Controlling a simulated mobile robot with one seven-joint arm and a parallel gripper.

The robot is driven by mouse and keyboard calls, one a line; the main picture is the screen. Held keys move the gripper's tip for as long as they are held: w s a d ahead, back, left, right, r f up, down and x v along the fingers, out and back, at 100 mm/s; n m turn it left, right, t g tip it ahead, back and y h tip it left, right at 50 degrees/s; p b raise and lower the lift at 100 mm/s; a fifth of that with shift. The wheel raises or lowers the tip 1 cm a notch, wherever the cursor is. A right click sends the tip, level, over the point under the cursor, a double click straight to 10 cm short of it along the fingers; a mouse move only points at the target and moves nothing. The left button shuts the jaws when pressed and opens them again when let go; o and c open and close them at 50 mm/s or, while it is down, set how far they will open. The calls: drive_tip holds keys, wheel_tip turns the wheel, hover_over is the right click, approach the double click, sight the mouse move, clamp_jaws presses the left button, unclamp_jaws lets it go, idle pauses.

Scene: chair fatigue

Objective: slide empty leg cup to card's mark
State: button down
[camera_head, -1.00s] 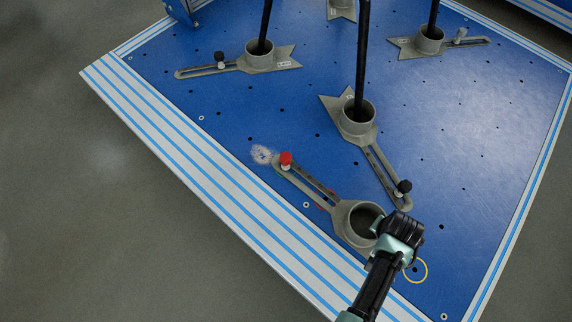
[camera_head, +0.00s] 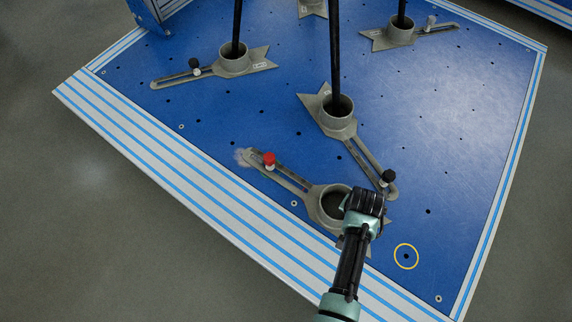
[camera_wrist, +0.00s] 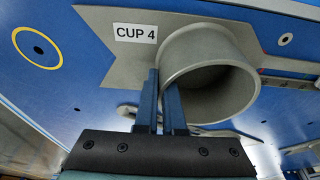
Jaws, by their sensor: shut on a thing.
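The empty leg cup (camera_head: 326,207), labelled CUP 4 in the wrist view (camera_wrist: 210,55), is a grey round cup with no leg in it. Its flat base has a long slotted arm pointing up-left, with a red knob (camera_head: 269,158) in the slot. My gripper (camera_head: 362,203) is at the cup's right side. In the wrist view its two blue fingers (camera_wrist: 164,90) are shut on the cup's wall. My gripper hides part of the cup in the head view. I cannot make out a card in either view.
The cup lies on a blue perforated plate (camera_head: 300,155) with a striped front edge (camera_head: 200,190). A yellow ring (camera_head: 406,256) surrounds a hole at lower right. Another cup (camera_head: 337,115) holds a black chair leg just above, its slotted arm ending near my gripper.

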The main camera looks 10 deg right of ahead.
drive_tip(key=shift+w+a, duration=0.9)
drive_tip(key=shift+w, duration=0.05)
drive_tip(key=c, duration=1)
unclamp_jaws()
drive_tip(key=shift+c, duration=0.2)
drive_tip(key=shift+d+r, duration=0.1)
drive_tip(key=shift+r, duration=0.05)
wheel_tip(320, 180, up, 6)
drive_tip(key=p, duration=0.6)
